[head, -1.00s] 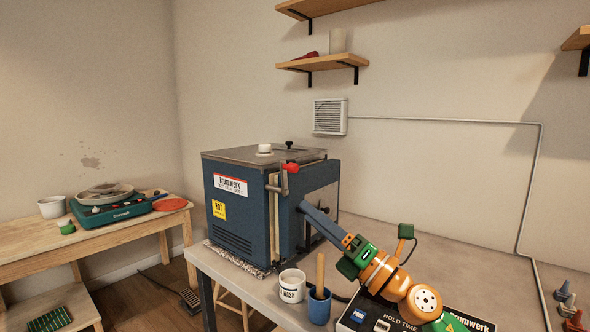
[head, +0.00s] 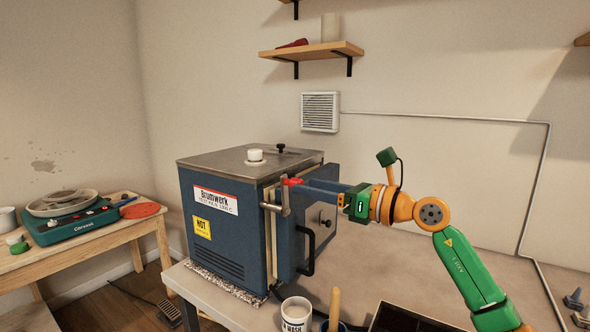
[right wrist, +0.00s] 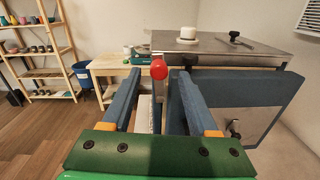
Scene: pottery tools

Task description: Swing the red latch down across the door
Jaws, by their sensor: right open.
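The blue kiln (head: 222,225) stands on the grey table, with its door (head: 289,240) and black handle (head: 308,250) on the right. The red latch (head: 292,182) is a grey lever with a red knob, at the kiln's upper front edge. Its knob is up. My right gripper (head: 300,185) is open at the latch, level with the knob. In the right wrist view the red knob (right wrist: 158,69) shows between the two fingertips, with clear space on both sides. The right finger partly covers the door (right wrist: 255,87). My left gripper is out of view.
A white mug (head: 296,314) and a dark-framed panel (head: 405,318) are at the table's front, below my right arm. A wooden side table (head: 100,242) holds a teal wheel (head: 75,220). The table right of the kiln is mostly clear.

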